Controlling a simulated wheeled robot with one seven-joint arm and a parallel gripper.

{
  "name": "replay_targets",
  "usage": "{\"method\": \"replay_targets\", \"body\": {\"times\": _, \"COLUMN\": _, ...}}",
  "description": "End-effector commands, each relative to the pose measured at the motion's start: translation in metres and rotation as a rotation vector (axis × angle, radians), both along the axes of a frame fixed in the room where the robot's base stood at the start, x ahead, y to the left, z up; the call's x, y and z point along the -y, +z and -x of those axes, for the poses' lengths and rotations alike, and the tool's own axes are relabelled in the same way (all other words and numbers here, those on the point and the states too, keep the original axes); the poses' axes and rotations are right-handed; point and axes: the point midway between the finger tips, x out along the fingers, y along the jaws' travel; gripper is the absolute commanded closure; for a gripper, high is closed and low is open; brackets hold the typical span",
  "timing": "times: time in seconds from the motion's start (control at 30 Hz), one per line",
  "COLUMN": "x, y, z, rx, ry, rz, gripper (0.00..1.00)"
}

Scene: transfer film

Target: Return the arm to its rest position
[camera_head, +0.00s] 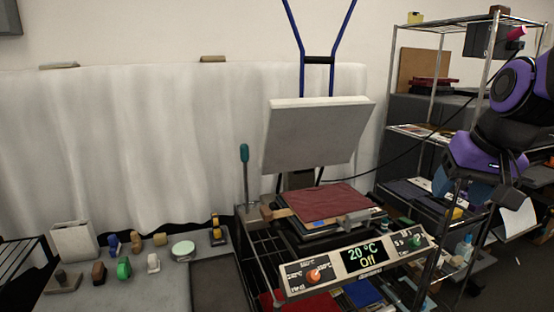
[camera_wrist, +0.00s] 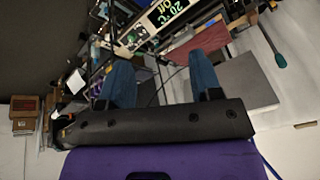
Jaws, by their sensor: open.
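My arm, purple and black, is at the right edge in the head view, in front of the wire shelf (camera_head: 432,132). In the wrist view my gripper (camera_wrist: 160,76) has two blue fingers spread wide apart with nothing between them. The press also shows beyond the fingers in the wrist view, upside down.
The press panel (camera_head: 358,262) reads 20 °C and Off. A grey table (camera_head: 160,288) at left holds several small coloured items and a round pale green dish (camera_head: 183,250). A teal-handled tool (camera_head: 244,155) stands beside the press. Shelves at right crowd the arm.

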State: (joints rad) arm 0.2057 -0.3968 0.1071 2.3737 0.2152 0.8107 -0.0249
Motion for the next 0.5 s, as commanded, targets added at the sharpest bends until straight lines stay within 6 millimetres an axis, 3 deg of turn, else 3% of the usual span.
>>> {"method": "replay_targets", "body": {"times": 0.1, "x": -0.005, "y": 0.009, "z": 0.036, "rx": 0.030, "ry": 0.050, "rz": 0.047, "gripper": 0.41}}
{"method": "replay_targets", "body": {"times": 0.3, "x": -0.006, "y": 0.013, "z": 0.087, "rx": 0.071, "ry": 0.117, "rz": 0.113, "gripper": 0.41}}
{"method": "replay_targets", "body": {"times": 0.5, "x": -0.003, "y": 0.011, "z": 0.115, "rx": 0.096, "ry": 0.153, "rz": 0.146, "gripper": 0.41}}
